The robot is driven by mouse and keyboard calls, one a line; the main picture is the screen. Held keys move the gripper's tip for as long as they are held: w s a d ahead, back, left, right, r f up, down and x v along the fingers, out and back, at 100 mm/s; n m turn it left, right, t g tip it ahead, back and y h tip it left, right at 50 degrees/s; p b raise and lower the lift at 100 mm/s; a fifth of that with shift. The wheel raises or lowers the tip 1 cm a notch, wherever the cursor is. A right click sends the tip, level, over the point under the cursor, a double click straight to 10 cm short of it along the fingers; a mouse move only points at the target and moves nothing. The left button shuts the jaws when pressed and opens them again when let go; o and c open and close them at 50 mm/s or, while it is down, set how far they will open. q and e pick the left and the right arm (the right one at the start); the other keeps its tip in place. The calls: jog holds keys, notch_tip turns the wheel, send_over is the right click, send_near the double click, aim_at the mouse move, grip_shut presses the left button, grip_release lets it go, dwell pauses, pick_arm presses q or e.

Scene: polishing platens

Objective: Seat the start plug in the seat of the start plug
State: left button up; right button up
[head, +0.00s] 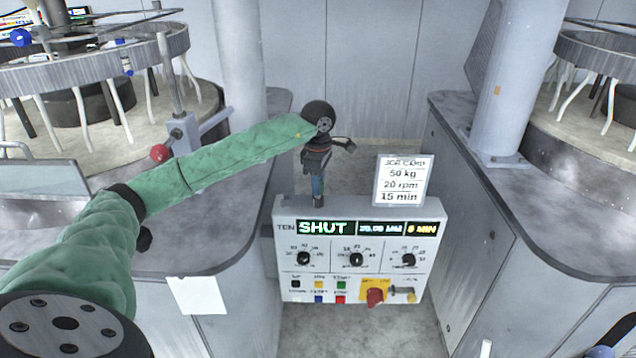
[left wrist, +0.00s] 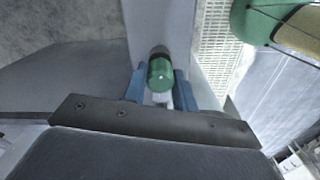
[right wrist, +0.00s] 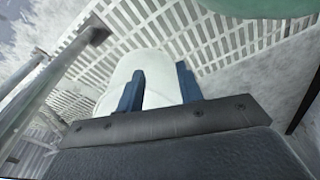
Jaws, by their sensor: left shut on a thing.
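The start plug, a short green cylinder with a dark end (left wrist: 160,72), is between the blue fingers of my left gripper (left wrist: 160,88) in the left wrist view. In the head view my left gripper (head: 318,194) points down just above and behind the top edge of the control box (head: 358,270), left of its middle. The plug is too small to make out clearly there. I cannot pick out the seat of the plug. My right gripper (right wrist: 158,88) shows only in the right wrist view, its fingers apart, with a pale cylinder (right wrist: 145,72) beyond them.
A job card (head: 402,180) stands above the box's top right. The box face carries dials, coloured buttons and a red knob (head: 375,297). Grey cabinets flank it left (head: 215,225) and right (head: 480,230). A red-tipped lever (head: 160,153) stands by my left arm.

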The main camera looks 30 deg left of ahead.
pick_arm(q)
jog(key=shift+f+b, duration=0.5)
jog(key=shift+f, duration=0.15)
jog(key=o, duration=1)
jog(key=shift+o, duration=0.2)
jog(key=shift+r, duration=0.15)
notch_tip(320, 180, up, 6)
jog(key=shift+b, duration=1.05)
jog(key=shift+r, duration=0.8)
